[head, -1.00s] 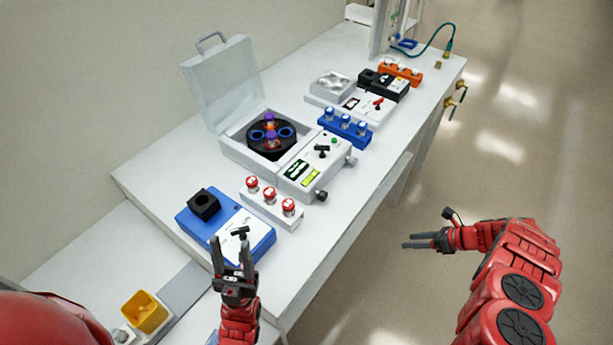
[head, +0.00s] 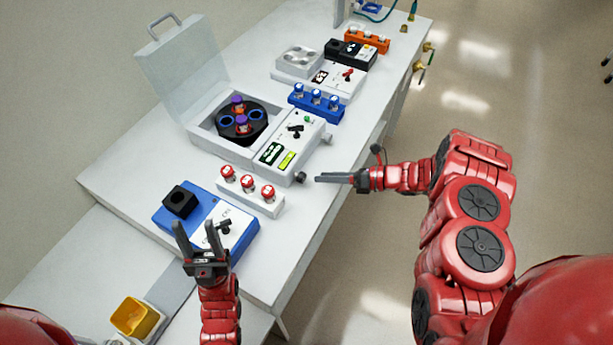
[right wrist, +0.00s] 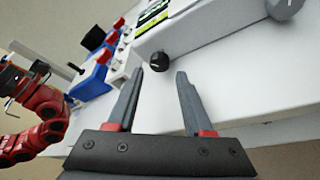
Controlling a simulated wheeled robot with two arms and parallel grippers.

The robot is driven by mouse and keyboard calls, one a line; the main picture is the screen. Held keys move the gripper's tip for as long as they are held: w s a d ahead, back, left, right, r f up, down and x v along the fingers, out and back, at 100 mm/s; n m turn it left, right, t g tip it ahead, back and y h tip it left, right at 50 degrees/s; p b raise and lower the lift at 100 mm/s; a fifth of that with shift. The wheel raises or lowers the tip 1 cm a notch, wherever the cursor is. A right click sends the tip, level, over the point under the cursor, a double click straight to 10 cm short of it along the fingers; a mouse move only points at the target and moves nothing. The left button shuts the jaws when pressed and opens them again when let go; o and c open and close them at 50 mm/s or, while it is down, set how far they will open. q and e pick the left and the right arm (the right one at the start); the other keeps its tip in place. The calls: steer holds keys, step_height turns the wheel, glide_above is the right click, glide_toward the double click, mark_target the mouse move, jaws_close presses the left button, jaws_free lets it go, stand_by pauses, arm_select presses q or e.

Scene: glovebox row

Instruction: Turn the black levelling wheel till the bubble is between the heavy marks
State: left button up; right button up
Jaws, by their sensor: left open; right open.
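The black levelling wheel (head: 301,178) sits low on the near corner of the white centrifuge (head: 308,150). In the right wrist view the wheel (right wrist: 157,61) shows a white mark and lies just beyond and between the fingertips. My right gripper (head: 319,178) is open, with its fingers pointing at the wheel; they do not clearly reach around it. A yellow-green strip (head: 287,160), which looks like the level vial, is on the centrifuge's panel; its bubble and marks are too small to read. My left gripper (head: 195,225) is open and empty over the blue device (head: 240,240).
A rack of red-capped vials (head: 250,197) stands left of the wheel. A grey knob (right wrist: 283,8) is on the same housing. The centrifuge's lid (head: 185,70) is up. A blue rack (head: 316,108) stands behind. The bench's right edge (head: 335,205) is close to my right gripper.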

mark_target(305, 176)
steer(key=x, duration=0.6)
steer(key=shift+a, duration=0.15)
jaws_close()
